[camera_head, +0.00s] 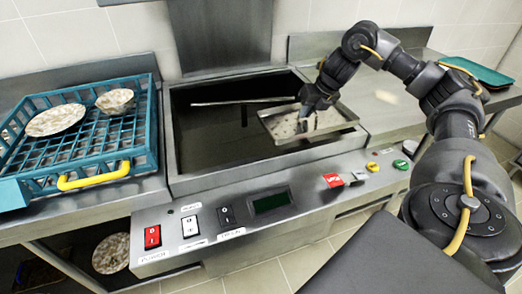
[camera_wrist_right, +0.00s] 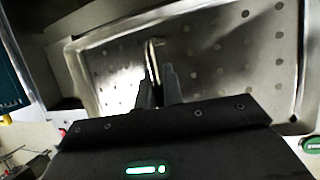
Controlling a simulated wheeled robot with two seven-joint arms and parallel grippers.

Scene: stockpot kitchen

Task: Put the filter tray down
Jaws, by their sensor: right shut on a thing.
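The filter tray (camera_head: 335,118) is a shallow metal pan with a perforated bottom. In the head view it is over the right part of the dark, open basin (camera_head: 215,135), its right side close to the basin's right rim. My right gripper (camera_head: 306,120) is shut on the tray's upright handle. In the right wrist view the tray (camera_wrist_right: 225,70) fills most of the picture, and my gripper fingers (camera_wrist_right: 158,78) close on the thin handle. Whether the tray touches the basin rim I cannot tell. My left gripper is not in view.
A teal dish rack (camera_head: 90,160) with dirty dishes and a yellow handle stands left of the basin. A control panel (camera_head: 250,215) with switches runs along the front. The steel counter (camera_head: 375,100) to the right is bare, with a green tray (camera_head: 478,72) farther right.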

